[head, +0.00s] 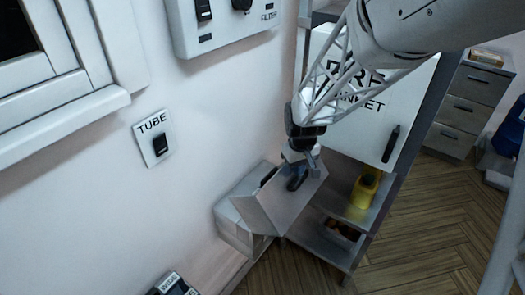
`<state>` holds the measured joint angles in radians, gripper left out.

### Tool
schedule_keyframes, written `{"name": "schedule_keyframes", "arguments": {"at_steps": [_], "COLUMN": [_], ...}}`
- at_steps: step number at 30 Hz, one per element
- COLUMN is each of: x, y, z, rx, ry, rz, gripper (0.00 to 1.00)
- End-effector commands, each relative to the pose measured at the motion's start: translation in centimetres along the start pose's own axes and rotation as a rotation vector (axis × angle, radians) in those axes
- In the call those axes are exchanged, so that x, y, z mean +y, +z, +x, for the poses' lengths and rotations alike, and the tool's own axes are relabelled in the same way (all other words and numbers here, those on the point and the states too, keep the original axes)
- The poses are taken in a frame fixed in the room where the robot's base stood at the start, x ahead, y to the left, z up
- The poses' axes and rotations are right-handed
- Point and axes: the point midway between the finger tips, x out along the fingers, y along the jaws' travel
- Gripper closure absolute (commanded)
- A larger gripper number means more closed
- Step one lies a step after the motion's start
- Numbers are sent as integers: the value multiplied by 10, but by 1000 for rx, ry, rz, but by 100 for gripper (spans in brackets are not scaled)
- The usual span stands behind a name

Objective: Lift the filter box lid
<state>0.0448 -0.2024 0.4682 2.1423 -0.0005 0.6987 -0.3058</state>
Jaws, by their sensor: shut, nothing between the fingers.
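The filter box (233,222) is a pale grey box low against the white wall, in the lower middle of the head view. Its flat grey lid (283,208) appears tilted up from the box, slanting towards the right. A dark handle-like piece (297,182) shows near the lid's upper part. My gripper (302,162) is right at that upper part, just above the dark piece, with its fingers shut and nothing held between them. I cannot tell whether the fingers touch the lid. The inside of the box is hidden.
A white fire blanket cabinet (400,112) stands behind my arm, above open shelves holding a yellow container (364,190) and a bowl (341,233). A TUBE switch (158,143) and a control panel (238,28) are on the wall. The wooden floor (440,210) at right is clear.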

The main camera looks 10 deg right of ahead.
Motion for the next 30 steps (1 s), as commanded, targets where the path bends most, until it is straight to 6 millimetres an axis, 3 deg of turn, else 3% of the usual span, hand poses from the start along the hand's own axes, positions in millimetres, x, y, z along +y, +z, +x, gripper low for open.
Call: {"name": "schedule_keyframes", "arguments": {"at_steps": [1,23,30], "x": [-4,-2,-2], "y": [18,25,24], "z": [28,30,22], "rx": [-48,-47,-47], "ry": [-15,-16,-18], "rz": [0,-2,-3], "gripper": [100,100,100]}}
